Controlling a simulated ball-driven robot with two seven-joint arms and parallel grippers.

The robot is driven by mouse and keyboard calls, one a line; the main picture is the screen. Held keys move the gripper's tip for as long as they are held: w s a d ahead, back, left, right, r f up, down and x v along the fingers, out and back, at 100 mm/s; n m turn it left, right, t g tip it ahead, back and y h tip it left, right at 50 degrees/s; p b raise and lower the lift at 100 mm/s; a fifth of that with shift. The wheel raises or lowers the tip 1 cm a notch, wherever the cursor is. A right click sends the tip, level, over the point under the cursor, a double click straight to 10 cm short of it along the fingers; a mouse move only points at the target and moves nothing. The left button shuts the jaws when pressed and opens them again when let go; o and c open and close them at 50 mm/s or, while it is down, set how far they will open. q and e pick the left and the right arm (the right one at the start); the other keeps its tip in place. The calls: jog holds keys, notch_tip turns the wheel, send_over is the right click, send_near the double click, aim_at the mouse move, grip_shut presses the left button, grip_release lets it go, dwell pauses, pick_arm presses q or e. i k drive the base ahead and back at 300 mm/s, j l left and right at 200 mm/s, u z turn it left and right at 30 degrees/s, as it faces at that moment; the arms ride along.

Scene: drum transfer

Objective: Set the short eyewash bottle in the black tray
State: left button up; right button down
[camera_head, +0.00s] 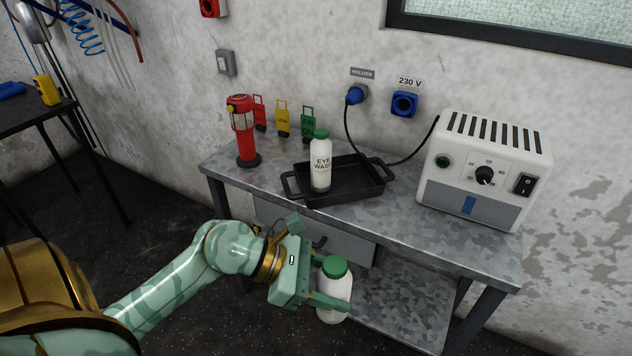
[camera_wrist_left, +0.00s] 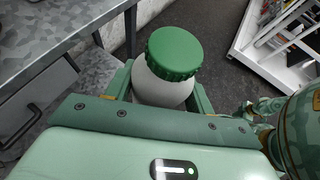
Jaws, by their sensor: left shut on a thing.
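A white bottle with a green cap (camera_head: 333,268) is held upright between the fingers of my left gripper (camera_head: 332,294), in front of the workbench and below its top. It also shows between the fingers in the left wrist view (camera_wrist_left: 172,62). No label shows on this bottle. The black tray (camera_head: 358,196) lies on the bench top. Another white bottle with a green cap and "EYE WASH" lettering (camera_head: 321,165) stands upright in the tray's left part. The tray's right part looks empty. My right gripper is not in view.
The grey metal bench (camera_head: 400,215) has a front edge and drawer close to my left gripper. A red lantern (camera_head: 243,132) stands left of the tray, and a white control box (camera_head: 483,165) stands to its right. A black cable (camera_head: 349,130) runs behind the tray.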

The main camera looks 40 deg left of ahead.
aim_at(354, 180)
jog(key=i+l+u, duration=0.25)
jog(key=u, duration=0.2)
jog(key=i+l+u, duration=0.15)
jog(key=l+u, duration=0.3)
jog(key=i+l+u, duration=0.15)
jog(key=l+u, duration=0.25)
jog(key=i+l, duration=0.15)
jog(key=l, duration=0.25)
jog(key=i+l+u, duration=0.1)
jog(key=l, duration=0.3)
jog(key=i+l, duration=0.15)
jog(key=l, duration=0.2)
jog(key=i+l+u, duration=0.1)
jog(key=l, duration=0.3)
jog(key=i+l, duration=0.1)
jog(key=l, duration=0.3)
jog(key=i+l+u, duration=0.1)
jog(key=l, duration=0.35)
jog(key=i, duration=0.15)
jog(key=l, duration=0.05)
